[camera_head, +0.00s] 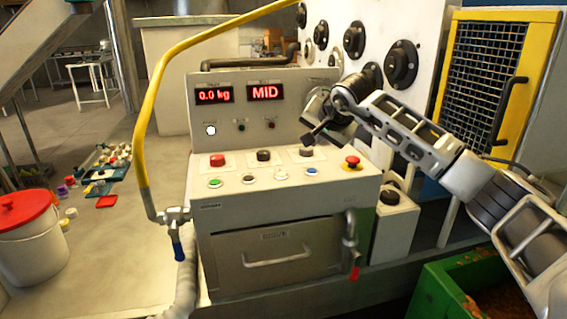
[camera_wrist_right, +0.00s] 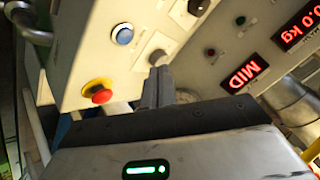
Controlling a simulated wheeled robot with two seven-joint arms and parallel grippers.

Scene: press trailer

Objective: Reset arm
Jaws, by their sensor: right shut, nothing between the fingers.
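My right gripper (camera_head: 309,138) is shut and empty, reaching in from the right just over the back of the console's (camera_head: 330,180) sloping top. Its tip is close to a dark knob (camera_head: 306,151); I cannot tell whether they touch. In the right wrist view the shut fingers (camera_wrist_right: 155,84) point at the panel, with a blue button (camera_wrist_right: 124,36) and a red emergency button (camera_wrist_right: 97,92) on a yellow base nearby. The displays read "0.0 kg" (camera_head: 213,95) and "MID" (camera_head: 265,92). My left gripper is not in view.
The console top also has a red button (camera_head: 217,160) and several small coloured buttons. A yellow hose (camera_head: 160,80) arches along its left side. A yellow-framed mesh panel (camera_head: 490,80) stands right, and a green bin (camera_head: 450,290) sits at lower right. A white bucket (camera_head: 30,240) is left.

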